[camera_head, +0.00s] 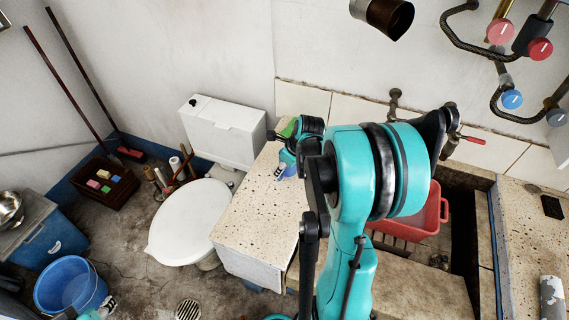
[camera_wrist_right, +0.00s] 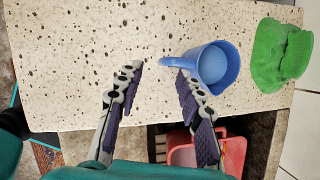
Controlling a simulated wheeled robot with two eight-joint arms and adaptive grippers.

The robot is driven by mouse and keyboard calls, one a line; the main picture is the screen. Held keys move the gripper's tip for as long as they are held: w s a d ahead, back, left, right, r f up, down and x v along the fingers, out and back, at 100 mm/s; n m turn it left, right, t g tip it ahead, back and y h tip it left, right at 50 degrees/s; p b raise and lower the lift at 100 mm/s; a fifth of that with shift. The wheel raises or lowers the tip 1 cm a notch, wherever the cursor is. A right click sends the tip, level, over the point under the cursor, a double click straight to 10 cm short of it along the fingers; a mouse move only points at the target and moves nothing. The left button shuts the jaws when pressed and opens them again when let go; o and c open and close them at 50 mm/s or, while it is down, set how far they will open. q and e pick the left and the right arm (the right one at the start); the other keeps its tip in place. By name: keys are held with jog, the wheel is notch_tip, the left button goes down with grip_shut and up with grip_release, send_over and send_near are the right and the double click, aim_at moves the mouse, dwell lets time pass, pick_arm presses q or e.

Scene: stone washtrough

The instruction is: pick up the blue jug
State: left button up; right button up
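The blue jug (camera_wrist_right: 216,66) stands on the speckled stone counter (camera_wrist_right: 70,60) in the right wrist view, its handle (camera_wrist_right: 172,62) pointing left. My right gripper (camera_wrist_right: 160,69) is open, with the handle's end between and just beyond its fingertips. The right finger overlaps the jug's lower left side in the picture; I cannot tell whether it touches. In the head view my right arm hides most of the jug. My left gripper (camera_head: 108,305) shows only in part at the bottom left, beside a blue bucket; its opening is unclear.
A green cloth (camera_wrist_right: 283,52) lies right of the jug. A red basin (camera_head: 423,222) sits in the trough below the counter edge. A toilet (camera_head: 190,222) stands left of the counter. The blue bucket (camera_head: 70,285) is on the floor. The counter's left part is clear.

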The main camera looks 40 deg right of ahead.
jog(key=shift+m, duration=0.4)
jog(key=b+x, duration=0.1)
jog(key=x, duration=0.1)
jog(key=b+x, duration=0.1)
jog(key=x, duration=0.1)
jog(key=d+x, duration=0.1)
jog(key=x, duration=0.2)
jog(key=shift+s+d+f+b, duration=0.1)
jog(key=shift+s+f+b, duration=0.1)
jog(key=shift+s+b, duration=0.15)
jog(key=shift+w+f, duration=0.3)
jog(key=shift+f, duration=0.2)
jog(key=shift+r, duration=0.1)
grip_shut()
